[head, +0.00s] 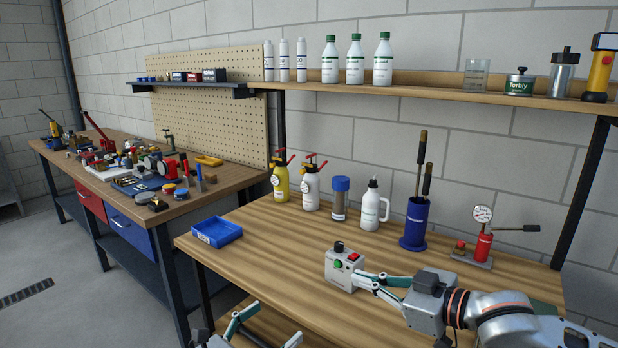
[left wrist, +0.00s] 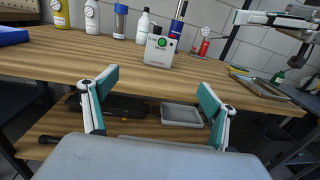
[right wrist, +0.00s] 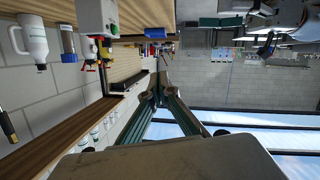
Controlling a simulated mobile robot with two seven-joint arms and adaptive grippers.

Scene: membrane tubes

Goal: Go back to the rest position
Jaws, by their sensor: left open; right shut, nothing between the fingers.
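My left gripper (head: 272,324) is at the bottom edge of the head view, in front of the workbench (head: 270,262). Its fingers are spread and empty, as the left wrist view (left wrist: 157,88) also shows. My right gripper (head: 357,278) reaches in from the right over the bench. Its fingertips are together with nothing between them, also in the right wrist view (right wrist: 155,92). They appear right beside the grey control box (head: 340,274), which has a green button, a red switch and a black knob. I cannot tell whether they touch it.
A blue tray (head: 217,232) sits at the bench's left end. Spray bottles, a white jug (head: 371,210), a blue holder (head: 414,225) and a gauge pump (head: 483,248) line the back. The front middle is clear. A lower shelf (left wrist: 60,128) holds a grey tray (left wrist: 181,115).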

